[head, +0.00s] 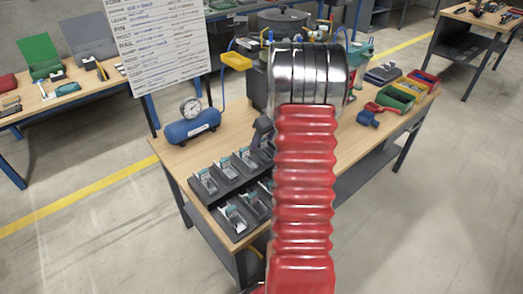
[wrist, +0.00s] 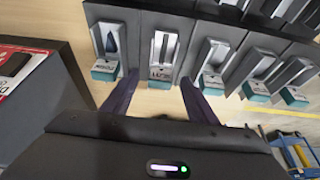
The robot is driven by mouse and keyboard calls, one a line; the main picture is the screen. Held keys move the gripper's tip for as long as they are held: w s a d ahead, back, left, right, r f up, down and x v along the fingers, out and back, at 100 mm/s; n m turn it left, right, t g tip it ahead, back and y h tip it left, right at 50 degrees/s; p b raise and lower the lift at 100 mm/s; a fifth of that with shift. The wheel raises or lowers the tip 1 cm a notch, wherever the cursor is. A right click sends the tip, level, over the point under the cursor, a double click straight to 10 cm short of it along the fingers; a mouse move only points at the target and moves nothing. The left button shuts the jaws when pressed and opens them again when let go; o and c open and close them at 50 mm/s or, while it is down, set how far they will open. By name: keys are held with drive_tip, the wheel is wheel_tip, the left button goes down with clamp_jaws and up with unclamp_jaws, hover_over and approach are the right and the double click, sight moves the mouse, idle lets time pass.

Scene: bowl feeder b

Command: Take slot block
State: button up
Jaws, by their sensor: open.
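In the wrist view a dark holder (wrist: 142,28) has a row of grey blocks, each with a teal-edged label at its near end. The block between my finger lines (wrist: 163,48) has a slotted top. Its label is small and upside down, and seems to read SLOT. My gripper (wrist: 158,80) is open and empty, with one dark purple finger on each side of that label. I cannot tell whether the fingers touch anything. In the head view the holder (head: 222,197) sits on the wooden bench, and my arm hides part of it and most of the gripper.
A blue air tank with a gauge (head: 192,128) stands left of the holder. A bowl feeder (head: 283,22) is at the back. Coloured bins (head: 397,95) and a blue part (head: 368,119) are on the right. A printed board (head: 157,40) stands behind left.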

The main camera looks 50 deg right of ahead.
drive_tip(key=shift+x, duration=0.95)
drive_tip(key=shift+r, duration=0.1)
drive_tip(key=c, duration=1.3)
drive_tip(key=shift+r, duration=0.1)
wheel_tip(320, 180, up, 10)
drive_tip(key=shift+f, duration=0.1)
